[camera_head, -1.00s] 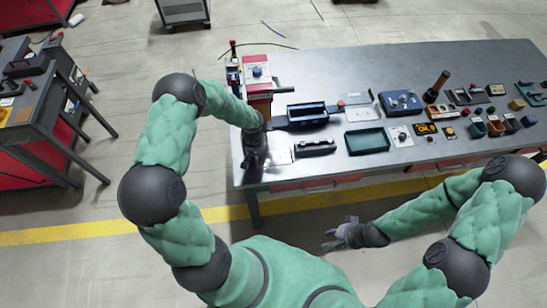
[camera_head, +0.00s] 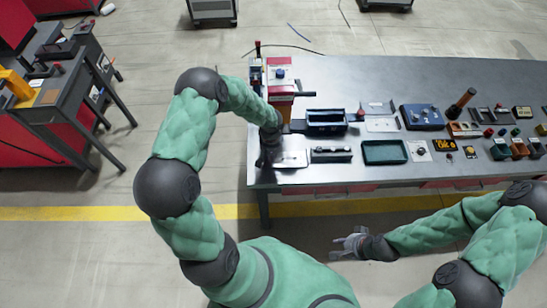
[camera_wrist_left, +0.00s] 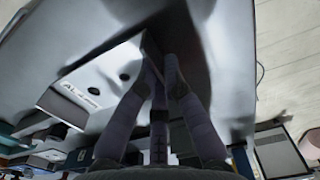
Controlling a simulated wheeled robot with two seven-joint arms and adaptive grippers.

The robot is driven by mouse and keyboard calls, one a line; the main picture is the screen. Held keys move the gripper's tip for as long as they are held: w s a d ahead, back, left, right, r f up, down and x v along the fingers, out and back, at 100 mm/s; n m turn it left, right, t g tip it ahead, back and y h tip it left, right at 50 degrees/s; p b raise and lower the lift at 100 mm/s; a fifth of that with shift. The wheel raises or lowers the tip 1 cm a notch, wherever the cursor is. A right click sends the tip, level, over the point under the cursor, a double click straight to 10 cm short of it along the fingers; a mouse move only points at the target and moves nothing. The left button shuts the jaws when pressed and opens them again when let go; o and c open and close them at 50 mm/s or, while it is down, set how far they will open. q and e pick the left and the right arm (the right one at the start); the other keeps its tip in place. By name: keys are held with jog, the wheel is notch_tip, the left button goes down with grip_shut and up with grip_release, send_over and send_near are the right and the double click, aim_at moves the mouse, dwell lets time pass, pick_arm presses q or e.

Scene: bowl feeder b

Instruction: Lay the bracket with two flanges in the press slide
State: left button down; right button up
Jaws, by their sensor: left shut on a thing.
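My left gripper (camera_head: 270,152) is low at the table's near left corner, in front of the press. In the left wrist view its fingers (camera_wrist_left: 158,65) come together on a thin grey piece (camera_wrist_left: 150,45), which I take to be the bracket; its flanges cannot be made out. A pale plate (camera_head: 292,159) with lettering and dark holes lies beside the gripper; it also shows in the left wrist view (camera_wrist_left: 88,85). My right gripper (camera_head: 348,243) is open and empty, off the table's front.
A dark blue box (camera_head: 327,121), a black fixture (camera_head: 331,154) and a green tray (camera_head: 384,152) stand right of the gripper. A blue case (camera_head: 422,116) and several small parts fill the table's right side. The table's (camera_head: 370,80) back is clear.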

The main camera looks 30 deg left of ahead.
pick_arm(q)
jog(key=s+d+r, duration=1)
jog(key=r, duration=0.2)
jog(key=w+f+m+b, duration=0.2)
jog(key=w+b, duration=0.1)
jog(key=w+f+m+b, duration=0.2)
jog(key=w+b, duration=0.1)
jog(key=w+f+m+b, duration=0.2)
jog(key=w+b, duration=0.1)
jog(key=w, duration=0.1)
jog(key=shift+d+f, duration=0.15)
jog(key=shift+f, duration=0.2)
jog(key=shift+w, duration=0.1)
